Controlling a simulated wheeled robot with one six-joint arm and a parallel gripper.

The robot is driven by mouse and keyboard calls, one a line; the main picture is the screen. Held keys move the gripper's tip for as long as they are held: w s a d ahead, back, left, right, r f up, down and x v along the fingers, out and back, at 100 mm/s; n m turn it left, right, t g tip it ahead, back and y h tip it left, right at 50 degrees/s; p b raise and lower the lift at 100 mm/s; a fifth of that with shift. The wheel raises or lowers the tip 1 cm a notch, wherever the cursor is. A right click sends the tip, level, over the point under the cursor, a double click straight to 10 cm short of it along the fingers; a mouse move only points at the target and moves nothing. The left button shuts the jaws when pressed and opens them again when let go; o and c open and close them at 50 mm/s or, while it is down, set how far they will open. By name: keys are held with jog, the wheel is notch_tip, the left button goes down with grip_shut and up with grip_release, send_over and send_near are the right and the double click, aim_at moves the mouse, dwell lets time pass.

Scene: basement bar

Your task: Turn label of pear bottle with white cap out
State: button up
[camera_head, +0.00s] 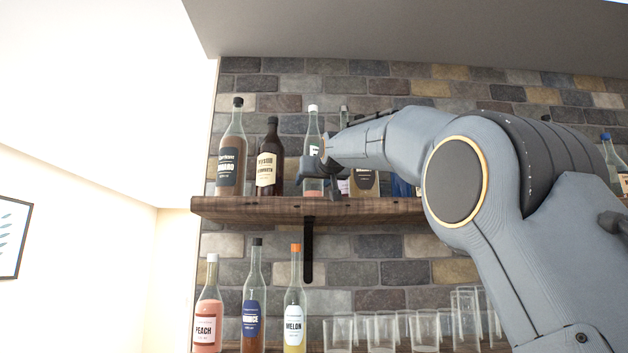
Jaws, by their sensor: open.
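A clear bottle with a white cap (313,120) stands upright on the upper wooden shelf (260,208). A strip of green and white label shows on it, but I cannot read the text, so I cannot confirm that it is the pear bottle. My gripper (316,178) is open in front of this bottle and hides much of its middle. I cannot tell whether the fingers touch it. Another white-capped bottle, labelled PEACH (207,312), stands on the lower shelf at the left.
Below are a blue-labelled bottle (253,305), a MELON bottle (294,310) and several glasses (381,332).

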jog(key=shift+d+n+y, duration=0.1)
jog(key=shift+n+y, duration=0.3)
jog(key=shift+y, duration=0.2)
jog(key=shift+w+f+n+g+y+b, duration=0.25)
jog(key=shift+y+b, duration=0.35)
jog(key=shift+b, duration=0.65)
jog(key=shift+r+n, duration=0.1)
jog(key=shift+n, duration=0.15)
jog(key=shift+s+r, duration=0.15)
jog(key=shift+s, duration=0.05)
jog(key=c, duration=0.9)
jog(key=shift+m+h+p, duration=0.5)
jog(key=shift+h+p, duration=0.1)
jog(key=shift+p, duration=0.7)
